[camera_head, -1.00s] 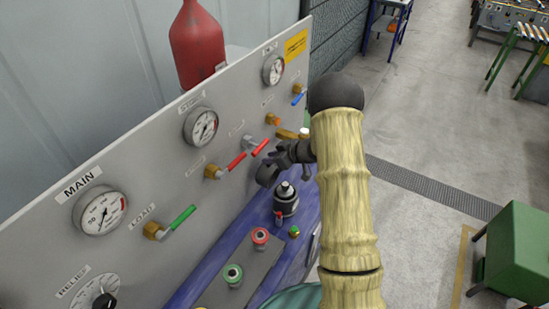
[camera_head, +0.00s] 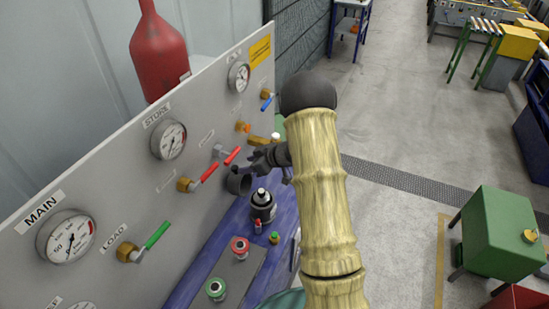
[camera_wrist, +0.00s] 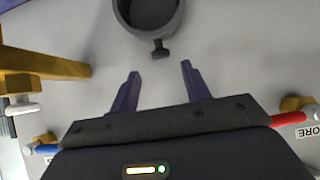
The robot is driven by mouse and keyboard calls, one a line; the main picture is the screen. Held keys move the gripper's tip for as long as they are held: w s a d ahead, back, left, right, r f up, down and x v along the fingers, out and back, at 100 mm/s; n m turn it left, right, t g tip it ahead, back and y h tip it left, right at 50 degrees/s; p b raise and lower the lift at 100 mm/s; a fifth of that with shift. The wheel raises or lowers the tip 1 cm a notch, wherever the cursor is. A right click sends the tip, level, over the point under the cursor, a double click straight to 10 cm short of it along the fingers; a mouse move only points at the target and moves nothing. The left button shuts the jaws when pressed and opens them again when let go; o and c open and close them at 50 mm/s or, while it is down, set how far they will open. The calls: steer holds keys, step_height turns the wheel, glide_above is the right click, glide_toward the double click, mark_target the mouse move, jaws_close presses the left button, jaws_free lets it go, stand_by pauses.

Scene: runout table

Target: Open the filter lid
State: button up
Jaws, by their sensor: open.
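A dark grey round fitting with a raised rim (camera_head: 238,182) is on the grey panel. In the wrist view, this fitting (camera_wrist: 122,8) is at the top edge, partly cut off, with a small dark knob (camera_wrist: 160,48) sticking out below it. I cannot tell whether this round part is the filter lid or its housing. My gripper (camera_wrist: 160,70) is open and empty, its two purple fingers pointing toward the knob, which appears just beyond and between the tips. In the head view, my gripper (camera_head: 258,158) is beside the fitting, partly hidden by my arm.
A black canister (camera_head: 263,207) stands on the blue bench (camera_head: 222,225) below the fitting. A brass part (camera_wrist: 45,66) is left of the fingers.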

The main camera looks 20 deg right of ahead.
steer(key=b+v, duration=0.3)
steer(key=v, duration=1.2)
steer(key=shift+s, duration=0.15)
steer(key=shift+w+f, duration=0.1)
steer(key=shift+w, duration=0.15)
steer(key=s+a+f+m+g+h+b, duration=0.1)
steer(key=s+a+f+m+g+h, duration=0.1)
steer(key=s, duration=0.8)
steer(key=s+a+f+m+g+h+b, duration=0.2)
steer(key=s+a+m+h, duration=0.3)
steer(key=s+a+m, duration=0.2)
steer(key=s+a, duration=0.2)
steer(key=s, duration=0.1)
steer(key=shift+s+g, duration=0.35)
steer(key=shift+g, duration=0.05)
